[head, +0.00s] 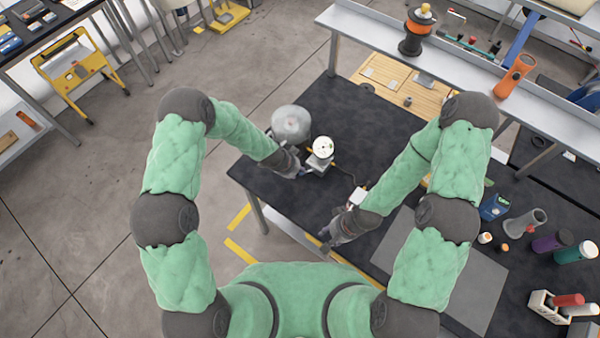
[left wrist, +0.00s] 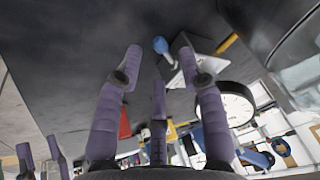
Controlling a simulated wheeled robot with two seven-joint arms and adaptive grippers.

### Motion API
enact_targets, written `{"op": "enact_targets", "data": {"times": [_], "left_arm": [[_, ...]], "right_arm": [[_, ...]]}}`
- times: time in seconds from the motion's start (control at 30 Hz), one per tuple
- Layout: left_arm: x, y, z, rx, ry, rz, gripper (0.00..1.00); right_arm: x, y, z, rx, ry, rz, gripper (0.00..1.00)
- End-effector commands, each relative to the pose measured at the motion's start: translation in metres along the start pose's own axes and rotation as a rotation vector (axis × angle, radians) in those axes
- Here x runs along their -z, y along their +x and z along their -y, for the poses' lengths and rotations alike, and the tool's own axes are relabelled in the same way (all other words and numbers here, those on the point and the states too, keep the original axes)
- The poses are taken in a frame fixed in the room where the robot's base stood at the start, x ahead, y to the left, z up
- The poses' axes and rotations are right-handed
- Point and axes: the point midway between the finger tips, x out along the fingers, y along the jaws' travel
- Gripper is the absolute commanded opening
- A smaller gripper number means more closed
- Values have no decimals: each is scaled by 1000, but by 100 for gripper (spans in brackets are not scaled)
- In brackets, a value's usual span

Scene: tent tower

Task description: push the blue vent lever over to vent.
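The blue vent lever (left wrist: 160,45) shows its round knob in the left wrist view, just beyond my fingertips, beside a dark block (left wrist: 192,40). The lever cannot be made out in the head view. A round white-faced gauge (head: 322,147) stands on the black table, right of my left gripper (head: 297,166); its dial (left wrist: 236,104) also shows in the left wrist view. My left gripper (left wrist: 160,55) is open, its fingers spread and empty, with no clear contact with the lever. My right gripper (head: 330,243) is low over the table's front edge; its fingers are too small to read.
A grey domed vessel (head: 290,122) stands behind my left gripper. A small white box (head: 357,197) sits near my right forearm. Bottles (head: 552,242) and a grey mat (head: 470,275) are at the right. The black table (head: 335,105) has free room behind the gauge.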

Motion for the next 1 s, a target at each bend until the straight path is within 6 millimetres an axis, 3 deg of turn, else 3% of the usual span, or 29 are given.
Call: {"op": "enact_targets", "data": {"times": [0.1, 0.3, 0.67, 0.8, 1.0], "left_arm": [[0, 20, -1, -1, 0, 0, 40], [0, 36, 0, -1, -1, 0, 40], [0, 40, 0, 1, -1, 0, 40], [0, 40, 0, 0, -1, 0, 0], [0, 40, 1, 2, -3, 0, 0]], "right_arm": [[0, 4, -2, 0, 0, -1, 40], [1, 6, -2, 0, 0, -1, 40], [1, 6, -2, 0, 0, -1, 40], [1, 6, -2, 0, 0, -1, 40], [1, 6, -2, 0, 0, -1, 40]]}}
